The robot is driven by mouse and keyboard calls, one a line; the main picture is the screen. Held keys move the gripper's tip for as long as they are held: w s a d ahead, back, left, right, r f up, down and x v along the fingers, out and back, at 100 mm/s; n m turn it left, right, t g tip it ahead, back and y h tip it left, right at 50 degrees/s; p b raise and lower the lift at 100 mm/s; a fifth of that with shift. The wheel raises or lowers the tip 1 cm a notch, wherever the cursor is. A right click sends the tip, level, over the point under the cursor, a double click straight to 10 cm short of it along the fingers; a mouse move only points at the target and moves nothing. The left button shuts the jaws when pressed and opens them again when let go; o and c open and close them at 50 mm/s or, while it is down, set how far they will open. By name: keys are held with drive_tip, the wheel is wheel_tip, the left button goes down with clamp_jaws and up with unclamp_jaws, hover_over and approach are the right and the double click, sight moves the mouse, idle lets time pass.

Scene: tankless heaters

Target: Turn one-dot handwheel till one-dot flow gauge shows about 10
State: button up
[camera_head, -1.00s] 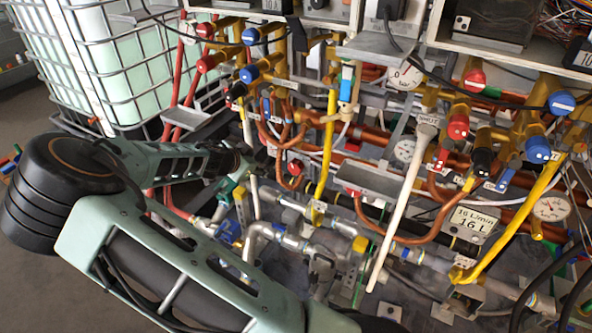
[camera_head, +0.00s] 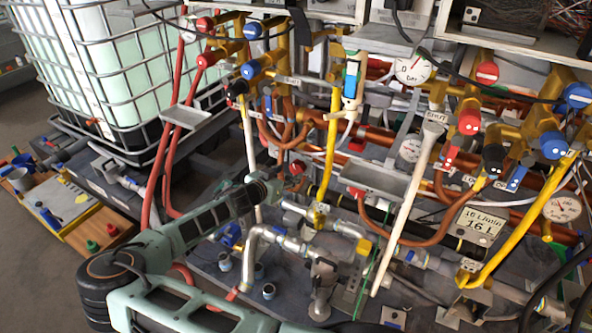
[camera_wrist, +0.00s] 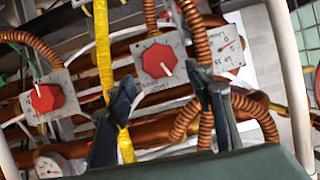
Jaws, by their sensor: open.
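In the wrist view, a red octagonal handwheel (camera_wrist: 160,60) with a white pointer mark sits on a grey plate, straight beyond my fingers. A second red handwheel (camera_wrist: 43,98) sits on a plate at the left. In the head view my gripper (camera_head: 279,184) is close to a small red handwheel (camera_head: 296,167).
Copper pipes and a yellow pipe (camera_wrist: 104,70) run close around my fingers. In the head view, a long white lever marked SHUT (camera_head: 408,205) hangs right of my gripper. A metal tray (camera_head: 372,180) juts out nearby. A caged tank (camera_head: 110,75) stands at the left.

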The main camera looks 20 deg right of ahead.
sight(296, 169)
drive_tip(key=x, duration=0.7)
drive_tip(key=shift+c, duration=0.4)
drive_tip(key=c, duration=0.8)
